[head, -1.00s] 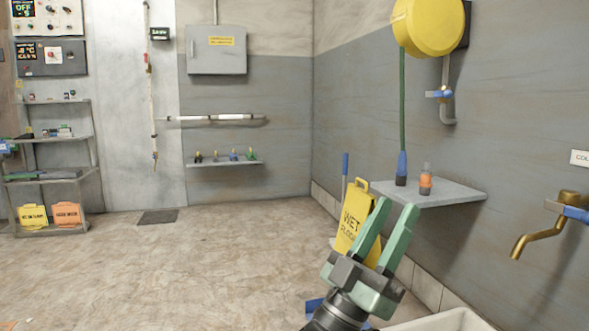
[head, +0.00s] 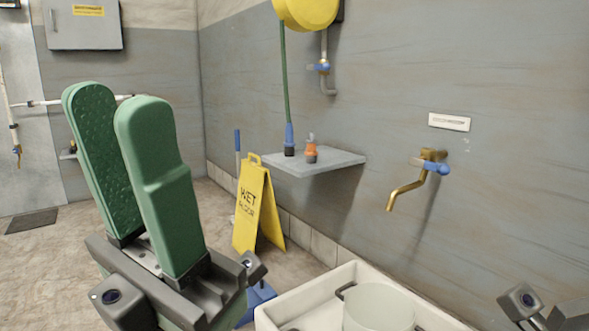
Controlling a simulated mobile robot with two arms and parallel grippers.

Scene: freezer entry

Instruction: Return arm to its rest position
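My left gripper (head: 116,98) stands large at the left of the head view, close to the camera. Its two green fingers point up, with a gap between them. The textured inner pad of one finger shows, and nothing is held between them. At the bottom right corner is a small grey part of my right gripper (head: 522,302). Its fingers are out of frame.
A white sink (head: 285,312) with a pale bucket (head: 380,308) is low in front, below a brass tap (head: 405,191). A yellow wet-floor sign (head: 252,210) stands near a wall shelf (head: 325,164) bearing an orange-bodied nozzle (head: 311,152).

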